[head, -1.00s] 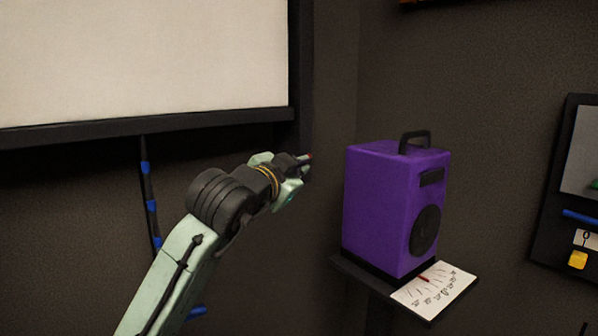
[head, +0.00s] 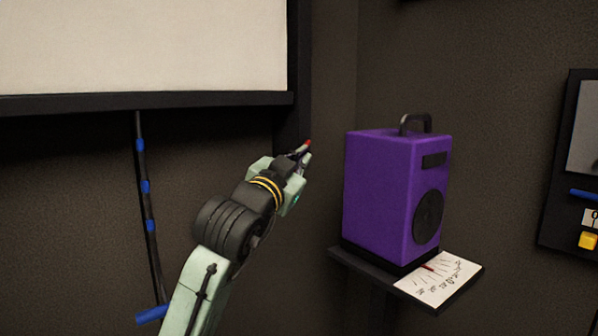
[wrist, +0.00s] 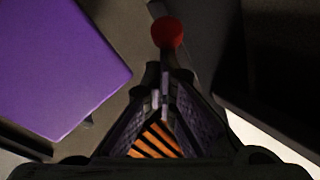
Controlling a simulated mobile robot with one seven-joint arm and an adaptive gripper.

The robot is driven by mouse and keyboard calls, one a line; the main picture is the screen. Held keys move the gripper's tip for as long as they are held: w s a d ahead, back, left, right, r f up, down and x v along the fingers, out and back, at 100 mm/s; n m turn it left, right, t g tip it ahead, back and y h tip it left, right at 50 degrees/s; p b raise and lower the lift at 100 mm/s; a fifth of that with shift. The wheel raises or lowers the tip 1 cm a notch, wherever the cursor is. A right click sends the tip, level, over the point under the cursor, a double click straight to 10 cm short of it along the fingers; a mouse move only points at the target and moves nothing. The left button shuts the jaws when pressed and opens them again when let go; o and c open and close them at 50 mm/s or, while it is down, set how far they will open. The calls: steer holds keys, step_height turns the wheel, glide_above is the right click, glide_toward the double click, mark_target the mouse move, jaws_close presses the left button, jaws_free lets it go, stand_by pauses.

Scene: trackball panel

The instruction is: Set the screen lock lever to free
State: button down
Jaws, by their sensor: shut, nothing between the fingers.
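A red ball knob (head: 308,143), which looks like the end of the screen lock lever, shows small just beyond my gripper (head: 300,154) in the head view. In the wrist view the red knob (wrist: 167,32) sits on a short stem straight ahead of the fingertips. My gripper (wrist: 161,92) is shut with nothing held, its fingers converging just below the knob. I cannot tell whether the fingertips touch the stem. The lever's base and any free or locked marking are hidden or too small to read.
A purple box with a handle (head: 393,195) stands on a small shelf (head: 350,260) to the right, close to my gripper. The white screen (head: 140,45) hangs at upper left. A cord with blue bands (head: 146,187) hangs below it. A panel (head: 560,220) is at far right.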

steer(key=f+n+t+b, duration=0.1)
steer(key=b, duration=0.1)
steer(key=w+d+f+n+t+b, duration=0.1)
steer(key=t+b, duration=0.1)
steer(key=shift+d+n, duration=0.1)
steer(key=shift+n, duration=0.3)
steer(key=shift+d, duration=0.15)
stand_by(0.5)
